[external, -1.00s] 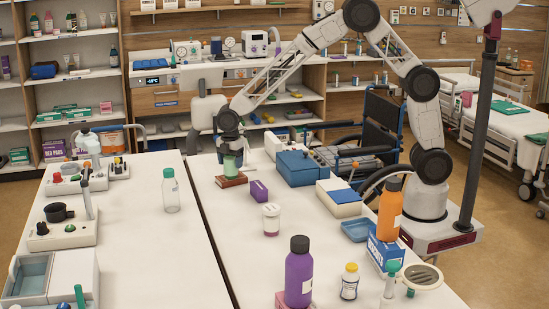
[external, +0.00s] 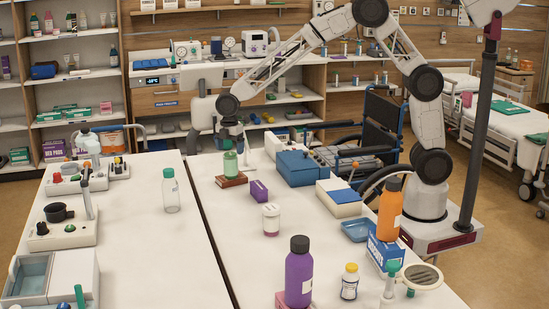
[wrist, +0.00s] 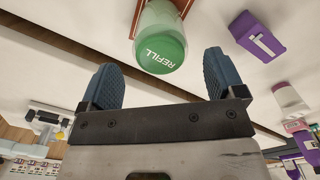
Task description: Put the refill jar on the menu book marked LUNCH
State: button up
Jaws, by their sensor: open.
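The refill jar (external: 230,164), green with a green lid, stands upright on a red-brown book (external: 231,181) at the far end of the right-hand table. In the wrist view the jar's lid (wrist: 161,52) reads REFILL, and the book's edge (wrist: 187,6) shows behind it. The book's marking cannot be read in these frames. My gripper (external: 231,141) is just above the jar. In the wrist view its two blue fingers (wrist: 160,82) are apart with nothing between them, and the jar lies beyond the fingertips.
A purple box (external: 259,191) lies to the right of the book. A blue case (external: 297,168) and a white-lidded jar (external: 271,220) are also near. A clear bottle with a green cap (external: 170,192) stands on the left-hand table, across a gap.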

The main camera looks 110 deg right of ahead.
jog(key=shift+r, duration=3.2)
jog(key=shift+s+a+r, duration=0.15)
jog(key=shift+a+r, duration=0.05)
jog(key=s+a+r+m, duration=0.2)
jog(key=s+a+r, duration=0.2)
jog(key=s+a, duration=0.3)
jog(key=s+a+r+m+t, duration=0.1)
jog(key=s+a+r, duration=0.3)
jog(key=s, duration=0.4)
jog(key=s+a+r+m, duration=0.2)
jog(key=s+a+r, duration=0.2)
jog(key=s+a, duration=0.3)
jog(key=s+a+f+m, duration=0.1)
jog(key=s+a+m, duration=0.1)
jog(key=s, duration=1)
jog(key=s+a+f+m+t, duration=0.1)
jog(key=s+a, duration=0.4)
jog(key=s, duration=0.7)
jog(key=shift+f+m+t, duration=0.25)
jog(key=shift+m+t, duration=0.05)
jog(key=shift+m, duration=0.3)
jog(key=shift+s+a, duration=0.1)
